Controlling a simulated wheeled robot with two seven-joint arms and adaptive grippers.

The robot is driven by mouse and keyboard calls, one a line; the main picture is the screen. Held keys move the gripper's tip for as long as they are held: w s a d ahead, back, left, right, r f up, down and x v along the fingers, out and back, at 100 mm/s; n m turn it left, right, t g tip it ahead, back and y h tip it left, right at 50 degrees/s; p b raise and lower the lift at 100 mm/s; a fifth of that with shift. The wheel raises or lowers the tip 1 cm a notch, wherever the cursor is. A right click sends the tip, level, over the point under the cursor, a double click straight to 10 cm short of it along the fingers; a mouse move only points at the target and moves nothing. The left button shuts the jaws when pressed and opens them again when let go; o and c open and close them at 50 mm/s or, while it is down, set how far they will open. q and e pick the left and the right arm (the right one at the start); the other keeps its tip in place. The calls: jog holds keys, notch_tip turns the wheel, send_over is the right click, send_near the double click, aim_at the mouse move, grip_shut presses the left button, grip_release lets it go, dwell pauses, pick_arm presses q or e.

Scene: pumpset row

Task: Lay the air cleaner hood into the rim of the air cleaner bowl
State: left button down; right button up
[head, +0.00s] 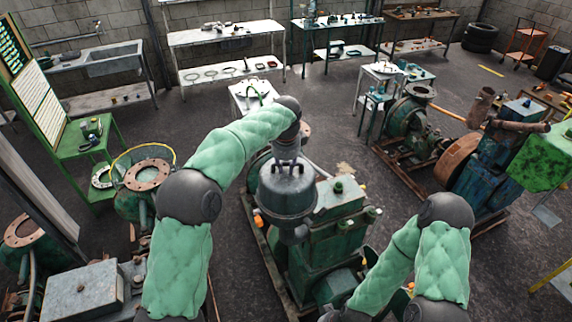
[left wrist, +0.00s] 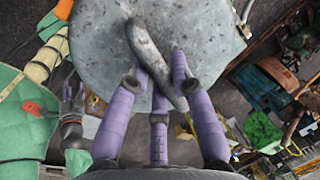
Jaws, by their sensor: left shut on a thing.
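The air cleaner hood (head: 285,197) is a round grey metal cover with a bar handle on top. It is in the middle of the head view, above the green engine. My left gripper (head: 287,163) comes down on it from above and is shut on the handle. In the left wrist view the hood's mottled top (left wrist: 95,45) fills the upper middle, and my left gripper (left wrist: 160,75) has its purple fingers on both sides of the handle. The bowl's rim is hidden under the hood, so I cannot tell whether they touch. My right gripper (left wrist: 73,97) shows small at the left; its opening is unclear.
The green engine (head: 325,235) stands on a skid below the hood. A rusty flanged green cylinder (head: 147,175) stands to the left, and a pump set (head: 410,125) to the right. Benches (head: 225,35) line the back wall. Bare floor lies between the machines.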

pick_arm(q)
jog(key=shift+f, duration=0.1)
jog(key=c, duration=1)
grip_release()
jog(key=shift+f, duration=0.1)
jog(key=shift+s+r+p, duration=0.2)
jog(key=shift+r+p, duration=0.35)
jog(key=shift+r, duration=0.3)
jog(key=shift+s+r+p, duration=0.15)
jog(key=shift+r+p, duration=0.35)
jog(key=shift+r, duration=0.3)
jog(key=shift+f, duration=0.1)
jog(key=r, duration=0.4)
jog(key=s+r, duration=0.1)
jog(key=r, duration=0.3)
jog(key=s+r, duration=0.1)
jog(key=r, duration=0.2)
jog(key=shift+s+r, duration=0.15)
jog(key=shift+r, duration=0.25)
